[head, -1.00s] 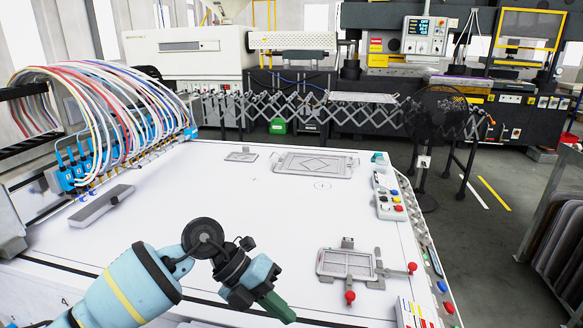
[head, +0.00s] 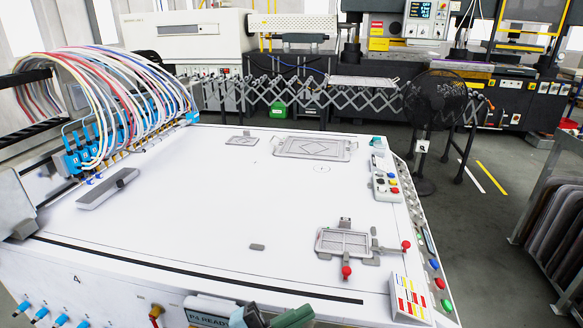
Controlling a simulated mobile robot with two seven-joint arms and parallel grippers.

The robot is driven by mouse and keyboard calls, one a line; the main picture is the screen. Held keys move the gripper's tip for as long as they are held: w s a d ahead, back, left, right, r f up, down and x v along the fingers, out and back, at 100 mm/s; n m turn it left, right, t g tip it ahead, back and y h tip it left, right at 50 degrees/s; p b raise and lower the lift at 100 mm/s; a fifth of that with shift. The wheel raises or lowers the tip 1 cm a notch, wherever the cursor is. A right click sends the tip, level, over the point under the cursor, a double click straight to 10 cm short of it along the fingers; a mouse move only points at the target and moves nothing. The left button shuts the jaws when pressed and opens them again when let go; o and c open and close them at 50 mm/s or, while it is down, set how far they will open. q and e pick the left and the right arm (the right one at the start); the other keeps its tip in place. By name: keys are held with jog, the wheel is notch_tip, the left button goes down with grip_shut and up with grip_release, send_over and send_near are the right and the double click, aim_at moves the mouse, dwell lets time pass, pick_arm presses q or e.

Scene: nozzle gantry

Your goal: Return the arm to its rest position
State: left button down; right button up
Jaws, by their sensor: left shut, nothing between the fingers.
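My left gripper (head: 286,317) shows only in part at the bottom edge of the head view, with a green finger and some dark and pale blue parts. It is shut and holds nothing. It is low, in front of the white table's (head: 200,220) near edge, clear of the things on the tabletop. Most of my left arm is out of the picture. My right gripper is not in view.
A fixture (head: 345,242) with red knobs stands on the right of the table, and a small grey block (head: 257,247) lies left of it. Blue nozzles (head: 75,162) with hoses line the left. A plate (head: 313,148) lies at the back. The middle is clear.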

pick_arm(q)
jog(key=s+a+f+n+t+y, duration=0.3)
jog(key=a+f+n+t+y, duration=0.1)
jog(key=a+f+n+y, duration=0.4)
jog(key=s+a+f+n+t+y, duration=0.4)
jog(key=a+f+n+y, duration=0.2)
jog(key=f+n, duration=0.4)
jog(key=s+a+f+n+g+y, duration=0.2)
jog(key=s+f, duration=0.3)
jog(key=s, duration=0.4)
jog(key=s+a+f+n+g+y+p, duration=0.1)
jog(key=s+a+f+n+g+y, duration=0.1)
jog(key=s, duration=0.7)
jog(key=a+f+n+g, duration=0.1)
jog(key=a+f+g, duration=0.1)
jog(key=a+f, duration=0.1)
jog(key=shift+a+f+g+y, duration=0.15)
jog(key=shift+g+y, duration=0.15)
jog(key=shift+g, duration=0.1)
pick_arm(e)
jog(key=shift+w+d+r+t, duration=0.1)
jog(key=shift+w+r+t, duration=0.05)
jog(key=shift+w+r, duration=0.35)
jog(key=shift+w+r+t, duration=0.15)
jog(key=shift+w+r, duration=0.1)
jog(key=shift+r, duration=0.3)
